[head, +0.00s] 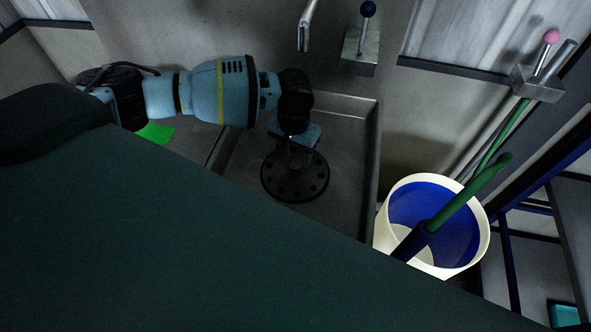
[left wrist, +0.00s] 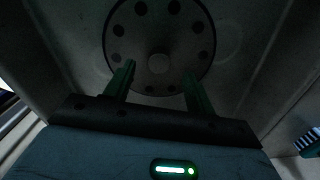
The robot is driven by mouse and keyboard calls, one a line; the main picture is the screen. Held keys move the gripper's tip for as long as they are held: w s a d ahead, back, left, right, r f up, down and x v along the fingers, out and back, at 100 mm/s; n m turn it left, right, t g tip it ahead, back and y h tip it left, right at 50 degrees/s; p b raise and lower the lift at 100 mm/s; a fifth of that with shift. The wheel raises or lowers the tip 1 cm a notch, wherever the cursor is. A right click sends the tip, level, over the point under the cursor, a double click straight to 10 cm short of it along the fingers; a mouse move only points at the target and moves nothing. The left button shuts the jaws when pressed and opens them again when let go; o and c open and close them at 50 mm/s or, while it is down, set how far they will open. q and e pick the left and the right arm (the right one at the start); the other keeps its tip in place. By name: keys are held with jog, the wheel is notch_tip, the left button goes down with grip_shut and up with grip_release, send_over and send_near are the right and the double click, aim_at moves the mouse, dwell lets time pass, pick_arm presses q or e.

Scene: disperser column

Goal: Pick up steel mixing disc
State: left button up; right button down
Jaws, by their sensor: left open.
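The steel mixing disc (head: 295,184) is a dark round plate with a ring of holes, lying in the grey metal tray in the head view. It fills the top middle of the left wrist view (left wrist: 160,28), with a small round hub at its centre. My left gripper (head: 296,158) points down over the disc. In the left wrist view its two green fingers (left wrist: 157,85) are apart, one on each side of the hub in the picture. Whether they touch the disc I cannot tell. My right gripper is not in view.
The tray's raised rim (head: 374,140) runs along the right side. A block with a dark-blue-knobbed lever (head: 361,45) is behind. A green patch (head: 156,133) lies left.

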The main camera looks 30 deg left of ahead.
aim_at(295, 164)
pick_arm(q)
jog(key=f, duration=0.5)
jog(key=shift+w, duration=0.2)
grip_shut()
